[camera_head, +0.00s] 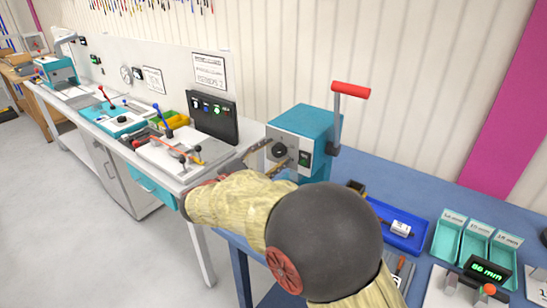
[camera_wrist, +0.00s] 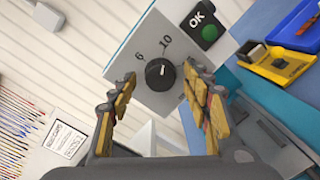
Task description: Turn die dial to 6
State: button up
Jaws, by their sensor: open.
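The black dial (camera_head: 279,150) is on the light front plate of a teal machine (camera_head: 314,122). The dial (camera_wrist: 160,72) shows in the wrist view with the labels 6 and 10 above it. Its white mark points roughly up, nearer the 10 than the 6; the exact setting is hard to read. My gripper (camera_wrist: 157,82) is open, with one yellow-padded finger on each side of the dial in this view. I cannot tell whether the fingers touch it. In the head view my arm hides part of my gripper (camera_head: 270,164).
A green OK button (camera_wrist: 209,33) is beside the dial. A red-handled lever (camera_head: 351,90) rises at the machine's right. A blue tray (camera_head: 412,243), teal bins (camera_head: 446,243) and an 80 mm display (camera_head: 487,269) are on the blue bench to the right.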

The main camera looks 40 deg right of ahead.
jog(key=shift+w+d, duration=0.1)
jog(key=shift+d, duration=0.3)
jog(key=shift+c, duration=0.4)
jog(key=c, duration=1.1)
jog(key=shift+p, duration=0.3)
jog(key=n+p, duration=0.1)
jog(key=p, duration=0.1)
jog(key=n+p, duration=0.1)
jog(key=p, duration=0.1)
jog(key=shift+r+n, duration=0.25)
jog(key=shift+n, duration=0.15)
jog(key=n+p, duration=0.2)
jog(key=p, duration=0.3)
jog(key=shift+n, duration=0.3)
jog(key=n+p, duration=0.4)
jog(key=p, duration=0.2)
jog(key=shift+t, duration=0.3)
jog(key=n+p, duration=0.3)
jog(key=shift+f, duration=0.25)
jog(key=shift+f+p, duration=0.1)
jog(key=shift+p, duration=0.2)
